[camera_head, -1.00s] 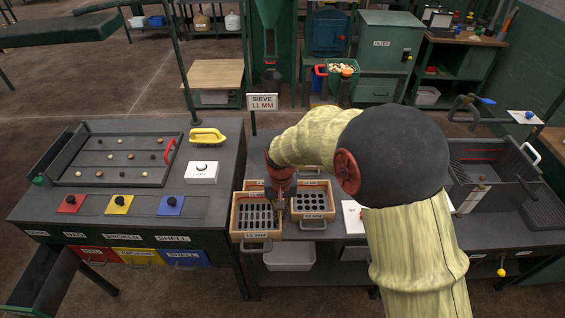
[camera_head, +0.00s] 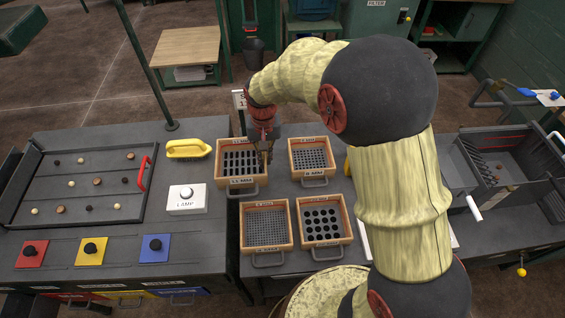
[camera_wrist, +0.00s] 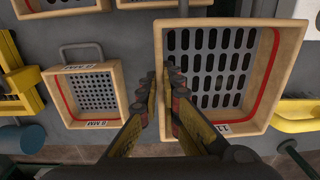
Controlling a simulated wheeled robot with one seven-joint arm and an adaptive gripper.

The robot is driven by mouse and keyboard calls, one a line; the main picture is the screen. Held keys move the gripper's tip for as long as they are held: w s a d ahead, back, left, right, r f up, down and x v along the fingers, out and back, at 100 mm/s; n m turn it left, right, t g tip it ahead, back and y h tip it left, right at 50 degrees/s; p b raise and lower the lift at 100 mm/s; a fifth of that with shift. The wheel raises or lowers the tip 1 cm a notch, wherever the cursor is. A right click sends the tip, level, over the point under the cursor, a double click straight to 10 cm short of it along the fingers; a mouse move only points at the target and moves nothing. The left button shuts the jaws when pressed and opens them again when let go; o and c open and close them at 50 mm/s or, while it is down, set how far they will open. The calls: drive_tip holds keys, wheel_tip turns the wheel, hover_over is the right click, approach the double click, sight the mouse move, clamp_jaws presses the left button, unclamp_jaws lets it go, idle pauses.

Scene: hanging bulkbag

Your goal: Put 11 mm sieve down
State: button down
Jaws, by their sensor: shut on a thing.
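The 11 mm sieve (camera_head: 222,165) is a light wooden tray with a slotted dark bottom. It is at the back left of the sieve group in the head view, and the wrist view shows its red-lined inside (camera_wrist: 255,115).
A small-hole sieve (camera_head: 311,170) lies to the right, a fine-mesh sieve (camera_head: 265,250) in front, and a round-hole sieve (camera_head: 325,240) at front right. A sign (camera_head: 239,99) stands behind.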

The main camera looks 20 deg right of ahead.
drive_tip(key=w+d+f+b, duration=0.1)
drive_tip(key=w+d+f, duration=0.2)
drive_tip(key=w+d+f+b, duration=0.1)
drive_tip(key=w+d+f, duration=0.2)
drive_tip(key=d+f, duration=0.1)
drive_tip(key=shift+w+f, duration=0.25)
drive_tip(key=shift+w, duration=0.1)
drive_tip(key=shift+w+d+f+b, duration=0.1)
drive_tip(key=shift+d+f+b, duration=0.1)
drive_tip(key=shift+b, duration=0.1)
drive_tip(key=shift+w+d+f+b, duration=0.15)
drive_tip(key=shift+f+b, duration=0.6)
drive_tip(key=shift+f, duration=1.05)
drive_tip(key=shift+f, duration=0.15)
drive_tip(key=c, duration=2.1)
unclamp_jaws()
drive_tip(key=shift+c, duration=0.2)
drive_tip(key=shift+o, duration=0.7)
